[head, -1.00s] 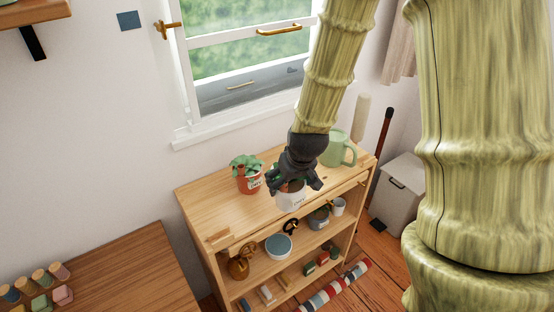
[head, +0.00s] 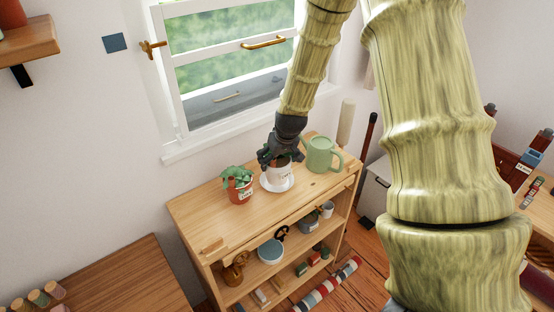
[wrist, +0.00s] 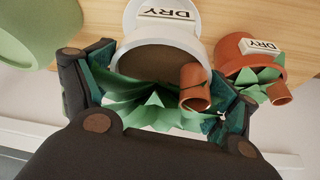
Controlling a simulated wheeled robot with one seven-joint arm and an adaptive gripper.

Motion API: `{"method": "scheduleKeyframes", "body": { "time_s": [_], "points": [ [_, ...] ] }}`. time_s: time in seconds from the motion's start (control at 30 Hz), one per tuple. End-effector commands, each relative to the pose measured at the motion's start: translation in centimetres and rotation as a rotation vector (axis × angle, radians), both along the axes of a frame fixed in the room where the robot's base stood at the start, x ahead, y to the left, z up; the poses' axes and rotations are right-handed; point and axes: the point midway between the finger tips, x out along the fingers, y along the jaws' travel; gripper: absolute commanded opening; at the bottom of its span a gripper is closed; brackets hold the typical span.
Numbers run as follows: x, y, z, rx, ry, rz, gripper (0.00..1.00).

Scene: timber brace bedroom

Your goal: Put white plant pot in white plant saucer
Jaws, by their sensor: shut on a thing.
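The white plant pot (head: 279,173), with a label and green leaves, is upright in my gripper (head: 274,159). It is directly over the white saucer (head: 266,186) on the wooden shelf top; I cannot tell whether its base touches the saucer. In the wrist view the white pot (wrist: 188,38) shows a "DRY" label, dark soil and green leaves, with a small terracotta piece (wrist: 195,85) at its rim. My gripper's dark fingers (wrist: 160,85) lie on either side of the pot's rim and leaves.
A terracotta pot with a plant (head: 238,188) stands close on the left. A green watering can (head: 322,154) stands close on the right. The shelf top's front-left part (head: 205,215) is mostly clear. A window (head: 230,60) is behind.

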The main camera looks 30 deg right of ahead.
Motion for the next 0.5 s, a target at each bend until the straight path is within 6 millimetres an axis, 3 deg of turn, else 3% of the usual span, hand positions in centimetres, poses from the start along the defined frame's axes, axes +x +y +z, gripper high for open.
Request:
{"method": "scheduleKeyframes", "body": {
  "time_s": [0.2, 0.5],
  "points": [
    [1.6, -1.0, 0.0, 0.000, -0.001, 0.001, 0.36],
    [1.7, -1.0, -1.1, 0.001, 0.000, 0.000, 0.36]
  ]
}}
